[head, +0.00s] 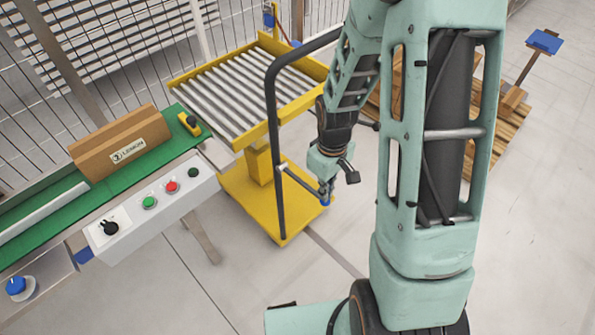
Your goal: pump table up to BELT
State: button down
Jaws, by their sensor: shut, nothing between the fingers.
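The yellow lift table (262,202) stands at the centre of the head view, with a top of grey rollers (240,95) on a yellow column and base. A dark bent handle frame (273,130) rises at its near right side. My gripper (326,190) is shut and empty, pointing down close to the right of this frame. A small blue part shows at the fingertips; I cannot tell whether they touch it. The green belt (60,210) is at the left, its end close to the table's left corner. I cannot tell whether the rollers are level with it, and no BELT mark is readable.
A brown carton (122,148) labelled LEMON lies on the belt. A control panel (150,210) with a knob and buttons is on the belt's near side. Wooden pallets (490,135) are at the right, partly behind my arm. A fence stands behind; grey floor is open between.

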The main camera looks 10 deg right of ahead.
jog(key=shift+r, duration=0.6)
jog(key=shift+w+a+r+p, duration=0.15)
jog(key=shift+r+p, duration=0.45)
jog(key=shift+r, duration=0.05)
jog(key=shift+w+a+r+p, duration=0.1)
jog(key=shift+w+r+p, duration=0.05)
jog(key=shift+r+p, duration=0.5)
notch_tip(320, 180, up, 6)
jog(key=p, duration=0.4)
jog(key=shift+p, duration=0.35)
